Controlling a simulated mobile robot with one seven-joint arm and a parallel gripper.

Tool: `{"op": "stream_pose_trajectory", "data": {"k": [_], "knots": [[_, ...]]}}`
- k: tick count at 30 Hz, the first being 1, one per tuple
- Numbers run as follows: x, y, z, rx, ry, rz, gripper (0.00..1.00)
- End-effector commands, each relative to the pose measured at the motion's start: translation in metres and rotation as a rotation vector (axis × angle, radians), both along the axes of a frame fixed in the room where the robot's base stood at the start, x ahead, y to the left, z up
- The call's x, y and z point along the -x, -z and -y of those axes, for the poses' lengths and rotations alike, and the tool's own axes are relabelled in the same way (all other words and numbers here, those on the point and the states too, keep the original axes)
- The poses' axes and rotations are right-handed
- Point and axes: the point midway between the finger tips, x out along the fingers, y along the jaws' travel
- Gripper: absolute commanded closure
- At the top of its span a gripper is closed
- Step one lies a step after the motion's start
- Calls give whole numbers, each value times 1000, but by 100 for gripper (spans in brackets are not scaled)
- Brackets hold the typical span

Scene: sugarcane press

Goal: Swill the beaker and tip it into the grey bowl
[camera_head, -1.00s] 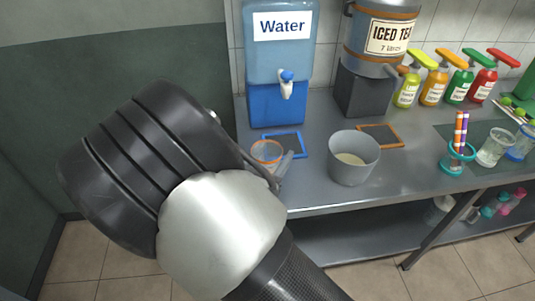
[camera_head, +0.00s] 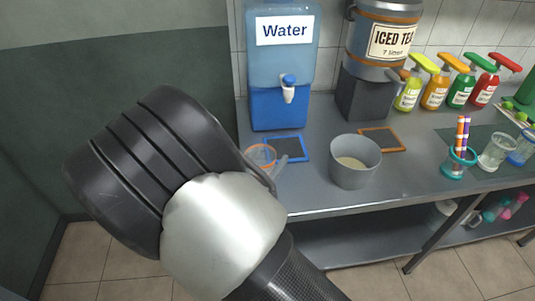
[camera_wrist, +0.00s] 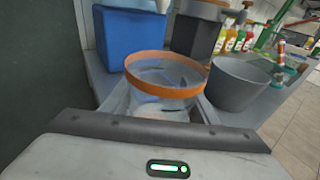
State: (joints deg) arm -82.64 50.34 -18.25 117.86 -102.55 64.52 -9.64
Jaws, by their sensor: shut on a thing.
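The clear beaker with an orange rim (camera_wrist: 165,75) is held between the fingers of my gripper (camera_wrist: 160,110) in the wrist view. In the head view the beaker (camera_head: 262,155) shows just past my arm, in front of the water dispenser, with my gripper (camera_head: 279,170) partly hidden by the arm. The grey bowl (camera_head: 352,172) stands on the counter to the right of the beaker, with some pale liquid in it. It also shows in the wrist view (camera_wrist: 240,92), right of the beaker. I cannot tell how much liquid the beaker holds.
The blue water dispenser (camera_head: 283,75) and the iced tea urn (camera_head: 380,45) stand behind. A blue-framed mat (camera_head: 291,150) and an orange-framed mat (camera_head: 382,140) lie on the counter. Several pump bottles, a teal pen holder (camera_head: 459,162) and glasses (camera_head: 497,150) stand at right.

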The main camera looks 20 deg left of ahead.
Motion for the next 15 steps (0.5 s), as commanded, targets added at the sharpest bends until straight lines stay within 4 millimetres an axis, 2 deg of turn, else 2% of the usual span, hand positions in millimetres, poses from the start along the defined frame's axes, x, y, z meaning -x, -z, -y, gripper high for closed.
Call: {"op": "stream_pose_trajectory", "data": {"k": [9, 15], "knots": [[-11, -1, 17, -1, 2, 2, 76], [-21, 0, 11, -3, 1, 3, 76]]}}
